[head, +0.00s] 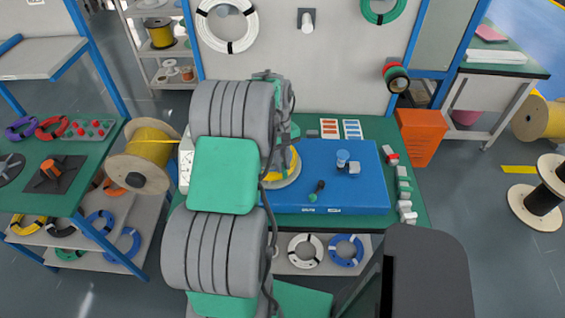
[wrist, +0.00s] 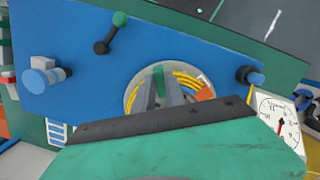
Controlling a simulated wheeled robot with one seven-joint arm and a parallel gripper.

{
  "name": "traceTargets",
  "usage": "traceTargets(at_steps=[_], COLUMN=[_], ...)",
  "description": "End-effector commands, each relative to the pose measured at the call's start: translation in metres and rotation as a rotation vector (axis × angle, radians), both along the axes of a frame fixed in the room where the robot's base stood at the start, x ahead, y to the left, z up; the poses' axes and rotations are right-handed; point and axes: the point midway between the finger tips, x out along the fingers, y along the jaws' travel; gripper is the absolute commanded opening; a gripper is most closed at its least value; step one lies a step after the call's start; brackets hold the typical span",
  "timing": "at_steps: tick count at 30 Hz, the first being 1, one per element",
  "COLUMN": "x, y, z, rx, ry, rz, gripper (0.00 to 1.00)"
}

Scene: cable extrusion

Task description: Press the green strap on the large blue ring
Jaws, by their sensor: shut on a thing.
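My gripper (wrist: 162,92) is shut on a small green strip, which looks like the green strap (wrist: 159,76). It is low over a round grey dish (wrist: 130,98) with a yellow coil (wrist: 187,80) in it, on the blue bench plate (wrist: 70,45). Whether the strap touches the coil cannot be told. In the head view my arm hides my gripper and most of the dish. A blue ring of cable (head: 346,250) lies on the shelf under the bench; other blue rings (head: 100,223) lie on the left rack. I cannot tell which is the large one.
A green-knobbed lever (head: 317,190) and a blue-capped post (head: 342,158) stand on the plate. A dial gauge (wrist: 280,122) is at the right of the wrist view. An orange bin (head: 421,135) stands right of the bench. A yellow spool (head: 145,155) is at the left.

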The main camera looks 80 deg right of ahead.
Motion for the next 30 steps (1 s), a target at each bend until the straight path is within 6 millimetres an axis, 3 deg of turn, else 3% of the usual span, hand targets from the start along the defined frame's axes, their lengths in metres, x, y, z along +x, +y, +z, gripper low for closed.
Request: traceTargets(at_steps=[30], x=[0.000], y=[0.000], z=[-0.010], rx=[0.001], ry=[0.001], rz=[0.000], gripper=[0.00])
